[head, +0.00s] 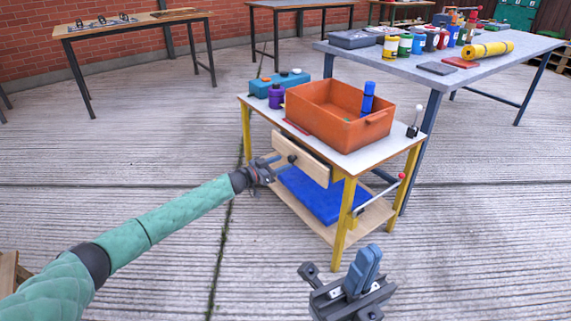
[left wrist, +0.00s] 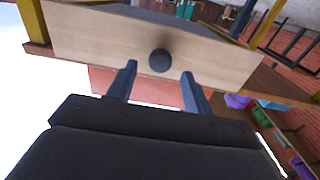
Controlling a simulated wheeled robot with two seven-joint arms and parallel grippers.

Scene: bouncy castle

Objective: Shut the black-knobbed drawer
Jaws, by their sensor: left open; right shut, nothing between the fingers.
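The drawer has a pale wooden front (head: 303,161) and sits under the white top of a yellow-legged cart. Its front stands out from the cart's edge, so it is partly open. Its round black knob (head: 292,158) also shows in the left wrist view (left wrist: 160,60). My left gripper (head: 275,164) is open right in front of the drawer front. In the left wrist view its two fingers (left wrist: 158,86) point at the front, one on each side of the knob; I cannot tell whether they touch the wood. My right gripper (head: 368,262) is shut and empty, low in front of the cart.
The cart top (head: 376,160) carries an orange bin (head: 325,112), a teal box (head: 280,82) and a purple container (head: 276,96). A blue item (head: 315,197) lies on its lower shelf. A long grey table (head: 425,60) with jars stands behind right.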

